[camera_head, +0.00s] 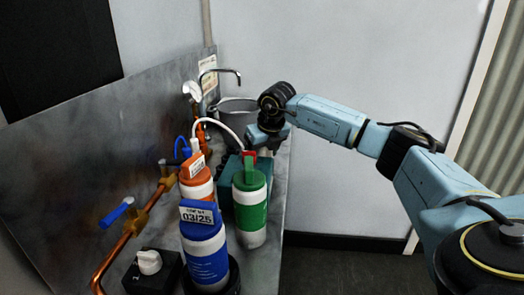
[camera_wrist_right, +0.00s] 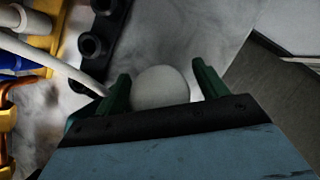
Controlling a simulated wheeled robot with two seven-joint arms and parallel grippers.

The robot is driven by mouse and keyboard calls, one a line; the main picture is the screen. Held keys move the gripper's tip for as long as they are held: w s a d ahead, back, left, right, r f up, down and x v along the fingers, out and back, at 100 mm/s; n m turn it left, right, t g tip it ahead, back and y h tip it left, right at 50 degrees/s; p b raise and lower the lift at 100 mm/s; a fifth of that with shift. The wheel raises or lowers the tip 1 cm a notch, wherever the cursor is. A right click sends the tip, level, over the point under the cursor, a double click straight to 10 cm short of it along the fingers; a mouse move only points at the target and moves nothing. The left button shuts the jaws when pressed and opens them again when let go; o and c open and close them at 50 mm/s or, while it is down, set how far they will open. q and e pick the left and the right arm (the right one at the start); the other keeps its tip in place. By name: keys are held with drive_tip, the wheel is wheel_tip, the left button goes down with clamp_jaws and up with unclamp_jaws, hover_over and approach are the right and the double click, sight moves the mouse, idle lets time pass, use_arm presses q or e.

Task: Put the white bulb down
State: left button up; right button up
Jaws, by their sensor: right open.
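The white bulb (camera_wrist_right: 160,88) shows in the right wrist view as a smooth, round ball between the two dark green fingers of my right gripper (camera_wrist_right: 163,84). The fingers are open, with a narrow gap visible beside the bulb. Its lower part is hidden behind the gripper body, so what it rests on cannot be told. In the head view my right arm reaches in from the right, with the gripper (camera_head: 262,138) low over the metal counter behind the bottles. The bulb cannot be made out there. My left gripper is not in view.
Blue (camera_head: 206,255), green (camera_head: 250,210) and orange-topped (camera_head: 196,182) cartridges stand in front of the gripper. A white hose (camera_head: 222,124) curves close beside it. Copper pipes (camera_head: 128,238) run along the left.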

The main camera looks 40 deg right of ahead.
drive_tip(key=shift+r, duration=0.25)
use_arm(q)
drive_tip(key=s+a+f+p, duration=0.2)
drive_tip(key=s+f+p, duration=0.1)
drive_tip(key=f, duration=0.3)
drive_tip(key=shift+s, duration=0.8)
use_arm(e)
drive_tip(key=v, duration=1.2)
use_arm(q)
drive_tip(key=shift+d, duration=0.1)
use_arm(e)
drive_tip(key=shift+f, duration=0.1)
